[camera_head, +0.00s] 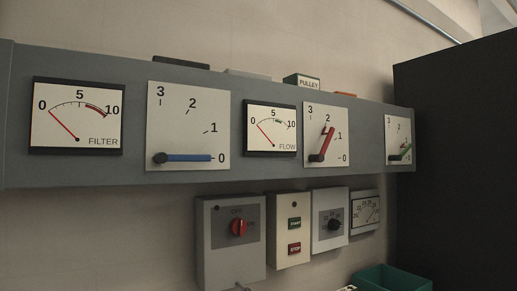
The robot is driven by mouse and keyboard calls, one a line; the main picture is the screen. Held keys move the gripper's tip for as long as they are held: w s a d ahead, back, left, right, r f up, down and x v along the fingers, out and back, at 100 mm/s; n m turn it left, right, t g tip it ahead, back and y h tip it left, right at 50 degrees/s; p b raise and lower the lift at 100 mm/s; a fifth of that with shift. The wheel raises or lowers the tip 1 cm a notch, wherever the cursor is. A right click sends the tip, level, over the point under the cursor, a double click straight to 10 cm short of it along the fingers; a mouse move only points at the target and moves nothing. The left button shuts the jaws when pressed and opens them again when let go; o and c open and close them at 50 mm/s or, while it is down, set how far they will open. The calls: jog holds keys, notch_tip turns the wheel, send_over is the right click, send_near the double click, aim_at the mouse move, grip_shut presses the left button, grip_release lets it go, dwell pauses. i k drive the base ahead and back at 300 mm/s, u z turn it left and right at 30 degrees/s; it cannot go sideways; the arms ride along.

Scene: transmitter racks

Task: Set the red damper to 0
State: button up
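The red damper lever (326,143) is on a white scale plate (343,113) marked 0 to 3, right of the FLOW gauge. Its pivot is at the plate's lower left. The lever slants up and right, pointing between 1 and 2, nearer the 2. The 0 mark (344,158) is at the plate's lower right, level with the pivot. My gripper is not in view.
A blue lever (188,158) lies at 0 on the left plate; a green lever (400,154) is at right. FILTER (77,117) and FLOW (271,128) gauges share the grey panel. Switch boxes (231,243) hang below. A dark cabinet (460,170) stands right, a green bin (392,279) below.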

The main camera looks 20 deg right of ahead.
aim_at(319, 157)
jog(key=u, duration=1.55)
jog(key=k, duration=1.05)
jog(key=z, duration=1.65)
jog(key=i, duration=1)
jog(key=z, duration=0.05)
